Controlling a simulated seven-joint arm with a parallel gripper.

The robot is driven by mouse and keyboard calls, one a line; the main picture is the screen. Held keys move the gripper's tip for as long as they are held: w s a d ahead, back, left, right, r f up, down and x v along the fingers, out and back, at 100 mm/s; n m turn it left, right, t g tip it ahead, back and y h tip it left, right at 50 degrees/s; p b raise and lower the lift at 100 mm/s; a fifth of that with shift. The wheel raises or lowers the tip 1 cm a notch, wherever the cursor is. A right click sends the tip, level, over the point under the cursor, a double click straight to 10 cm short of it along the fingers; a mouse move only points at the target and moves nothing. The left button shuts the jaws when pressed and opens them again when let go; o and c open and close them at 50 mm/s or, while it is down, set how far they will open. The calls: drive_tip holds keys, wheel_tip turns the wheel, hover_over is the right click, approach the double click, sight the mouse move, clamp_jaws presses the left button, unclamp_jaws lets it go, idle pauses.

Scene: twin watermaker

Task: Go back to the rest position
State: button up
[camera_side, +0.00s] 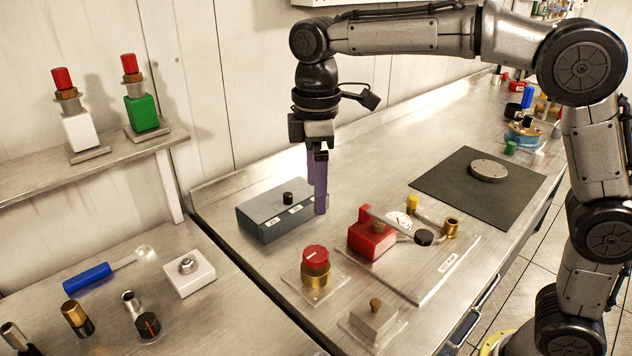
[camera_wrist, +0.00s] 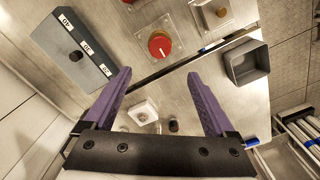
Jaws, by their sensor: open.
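My gripper (camera_side: 318,186) has two purple fingers pointing down above the steel bench (camera_side: 375,165). In the wrist view the fingers of my gripper (camera_wrist: 163,100) are spread wide with nothing between them. In the side view the fingers are in front of the right end of the grey box (camera_side: 262,219) with a black knob and white labels. The same grey box shows at the upper left of the wrist view (camera_wrist: 62,32). I cannot tell the exact gap between fingers and box.
A red knob on a brass base (camera_side: 315,262) and a red block with a gauge on a plate (camera_side: 372,238) stand nearby. A shelf (camera_side: 100,165) at left holds two red-topped units. A dark mat (camera_side: 452,196) lies at right. A grey bin (camera_wrist: 246,63) shows in the wrist view.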

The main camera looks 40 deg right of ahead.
drive_tip(key=s+d+r+m+t, duration=0.3)
drive_tip(key=s+d+r, duration=0.5)
drive_tip(key=s, duration=0.4)
drive_tip(key=s+d+f+m+t, duration=0.1)
drive_tip(key=s+d+f+m, duration=0.1)
drive_tip(key=s+f+m, duration=0.2)
drive_tip(key=s+d+f+m+t, duration=0.1)
drive_tip(key=s+d+f+m, duration=0.1)
drive_tip(key=s+f+m, duration=0.2)
drive_tip(key=s+f, duration=0.3)
drive_tip(key=f, duration=0.1)
drive_tip(key=shift+d+t, duration=0.25)
drive_tip(key=shift+t, duration=0.05)
